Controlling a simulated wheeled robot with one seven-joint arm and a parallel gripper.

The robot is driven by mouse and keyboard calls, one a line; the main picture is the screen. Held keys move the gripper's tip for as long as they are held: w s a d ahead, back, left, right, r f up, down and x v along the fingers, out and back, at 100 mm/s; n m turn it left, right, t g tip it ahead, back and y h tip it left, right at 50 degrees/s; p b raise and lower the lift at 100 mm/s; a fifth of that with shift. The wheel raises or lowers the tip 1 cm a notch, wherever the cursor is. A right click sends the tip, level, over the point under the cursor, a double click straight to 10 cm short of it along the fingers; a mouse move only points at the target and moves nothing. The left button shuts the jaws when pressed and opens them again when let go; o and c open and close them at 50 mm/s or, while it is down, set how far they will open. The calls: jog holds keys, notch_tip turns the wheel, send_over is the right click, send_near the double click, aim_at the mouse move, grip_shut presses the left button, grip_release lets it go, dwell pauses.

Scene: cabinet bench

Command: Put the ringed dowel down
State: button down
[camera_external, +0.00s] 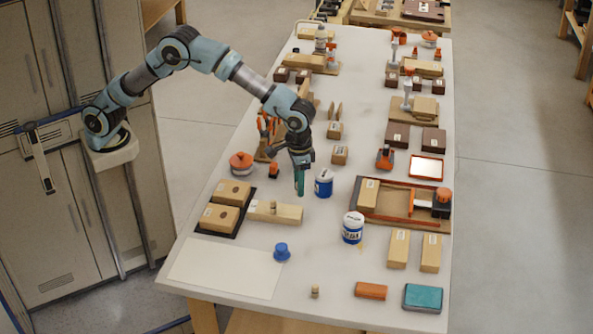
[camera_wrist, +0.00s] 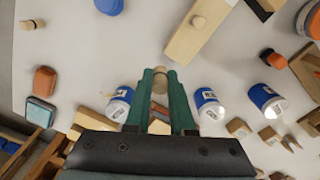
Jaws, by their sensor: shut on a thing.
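My gripper (camera_external: 299,190) points down over the middle left of the bench, left of a blue and white can. In the wrist view its green fingers (camera_wrist: 160,78) are shut on a short pale wooden dowel (camera_wrist: 159,83). Its rings cannot be made out. The held dowel cannot be made out in the external view, and its height above the bench is unclear. A similar small wooden peg (camera_external: 315,291) stands near the front edge.
Blue and white cans (camera_external: 324,184) (camera_external: 352,228) stand close right of my gripper. A dark tray (camera_external: 234,232) with two wooden blocks is at left. A pale sheet (camera_external: 226,268) and blue knob (camera_external: 282,252) lie in front. Bare bench (camera_external: 330,263) shows at front middle.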

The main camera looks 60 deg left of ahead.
jog(key=s+a+n, duration=0.1)
jog(key=s+a, duration=0.1)
jog(key=a, duration=0.7)
notch_tip(320, 180, down, 10)
jog(key=p, duration=0.2)
jog(key=shift+r+p, duration=0.15)
jog(key=shift+p, duration=0.15)
jog(key=c, duration=0.8)
grip_release()
jog(key=shift+o, duration=0.2)
notch_tip(320, 180, up, 12)
jog(key=b, duration=0.2)
